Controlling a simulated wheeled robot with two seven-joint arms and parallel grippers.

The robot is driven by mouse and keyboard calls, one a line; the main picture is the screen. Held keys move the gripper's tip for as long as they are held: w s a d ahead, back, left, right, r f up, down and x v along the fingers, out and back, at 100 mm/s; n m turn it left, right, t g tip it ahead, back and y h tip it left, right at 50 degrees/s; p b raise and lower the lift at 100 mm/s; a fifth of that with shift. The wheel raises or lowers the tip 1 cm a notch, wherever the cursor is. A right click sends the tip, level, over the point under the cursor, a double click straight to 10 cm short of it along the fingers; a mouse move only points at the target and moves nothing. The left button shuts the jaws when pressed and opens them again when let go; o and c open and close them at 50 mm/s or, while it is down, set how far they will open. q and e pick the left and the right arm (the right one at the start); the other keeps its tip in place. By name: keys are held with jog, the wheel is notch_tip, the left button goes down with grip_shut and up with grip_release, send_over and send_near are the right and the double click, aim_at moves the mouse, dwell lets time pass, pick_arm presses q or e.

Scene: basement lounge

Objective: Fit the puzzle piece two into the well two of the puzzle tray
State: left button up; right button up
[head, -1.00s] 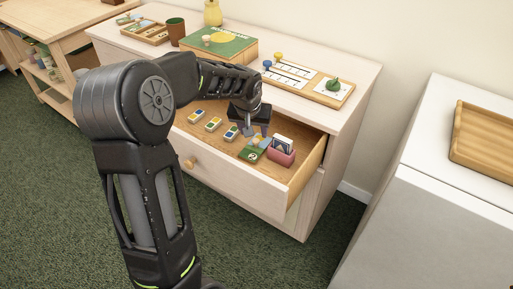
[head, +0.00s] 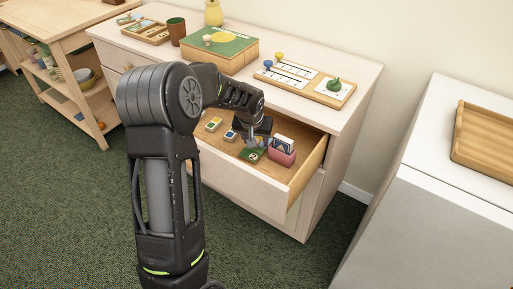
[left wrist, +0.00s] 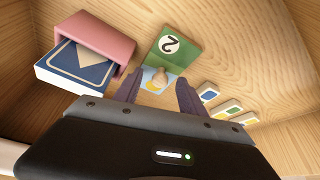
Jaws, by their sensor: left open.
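The puzzle piece two (head: 250,155) lies in the open drawer. In the left wrist view the piece (left wrist: 178,47) has a green part with a white 2, a blue and yellow picture part and a small wooden knob. My left gripper (head: 257,142) is low in the drawer over the piece. In the left wrist view its open fingers (left wrist: 160,92) stand on either side of the knob, with a gap visible. A wooden tray (head: 330,99) with white panels and blue, yellow and green knobs sits on the dresser top; I cannot tell whether it is the puzzle tray or make out well two.
A pink holder with cards (head: 281,157) stands right beside the piece. Small coloured blocks (head: 213,124) lie on its other side. The drawer front (head: 240,183) and side walls surround the gripper. A green box (head: 222,50) and another tray (head: 147,32) stand on the dresser.

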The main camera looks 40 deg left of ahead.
pick_arm(q)
jog(key=shift+f, duration=0.2)
jog(key=shift+c, duration=0.2)
grip_shut()
dwell(0.6)
